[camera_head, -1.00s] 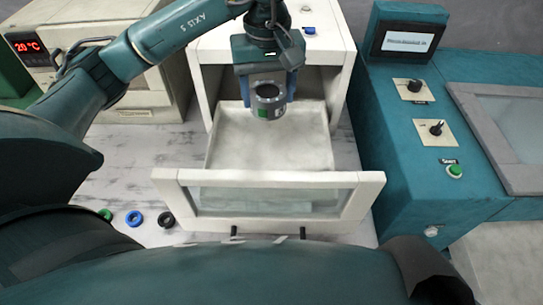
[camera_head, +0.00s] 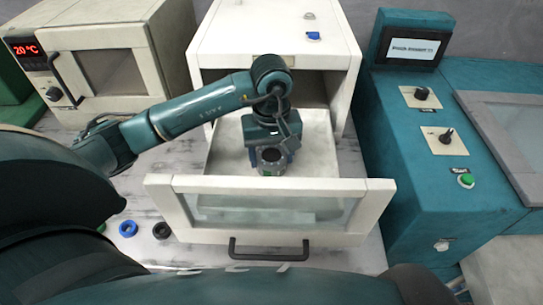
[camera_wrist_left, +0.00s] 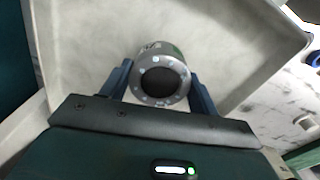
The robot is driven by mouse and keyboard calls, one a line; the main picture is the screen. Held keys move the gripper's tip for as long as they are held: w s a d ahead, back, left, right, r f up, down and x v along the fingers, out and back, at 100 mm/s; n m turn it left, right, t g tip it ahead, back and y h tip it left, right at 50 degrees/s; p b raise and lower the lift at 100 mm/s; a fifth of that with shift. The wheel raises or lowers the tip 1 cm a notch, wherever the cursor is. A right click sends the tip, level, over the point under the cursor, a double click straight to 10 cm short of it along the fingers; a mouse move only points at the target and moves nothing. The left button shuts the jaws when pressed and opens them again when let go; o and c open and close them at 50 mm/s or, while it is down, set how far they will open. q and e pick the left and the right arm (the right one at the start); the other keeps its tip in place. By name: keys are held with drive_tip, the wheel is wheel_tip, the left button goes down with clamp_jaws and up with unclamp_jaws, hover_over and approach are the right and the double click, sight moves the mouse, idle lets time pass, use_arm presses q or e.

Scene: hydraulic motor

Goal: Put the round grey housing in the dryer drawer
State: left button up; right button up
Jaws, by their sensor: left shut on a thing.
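The round grey housing (camera_head: 271,161) is a short cylinder with a dark round opening and a green patch on its side. My left gripper (camera_head: 271,157) is shut on it, and the blue fingers grip it from both sides in the left wrist view (camera_wrist_left: 160,84). The dryer drawer (camera_head: 325,150) is a pale open box, pulled out from the white dryer (camera_head: 270,37). The housing is inside the drawer's outline, behind its windowed front. I cannot tell whether it touches the drawer floor. My right gripper is not in view.
A dark handle (camera_head: 270,250) sticks out from the drawer front. Blue (camera_head: 128,229) and black (camera_head: 161,230) rings lie on the table left of the drawer. A teal control machine (camera_head: 420,150) stands right of it. An oven (camera_head: 100,60) with a red display stands at back left.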

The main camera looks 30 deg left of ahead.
use_arm(q)
drive_tip(key=shift+f, duration=0.6)
drive_tip(key=shift+f, duration=0.15)
drive_tip(key=o, duration=1.2)
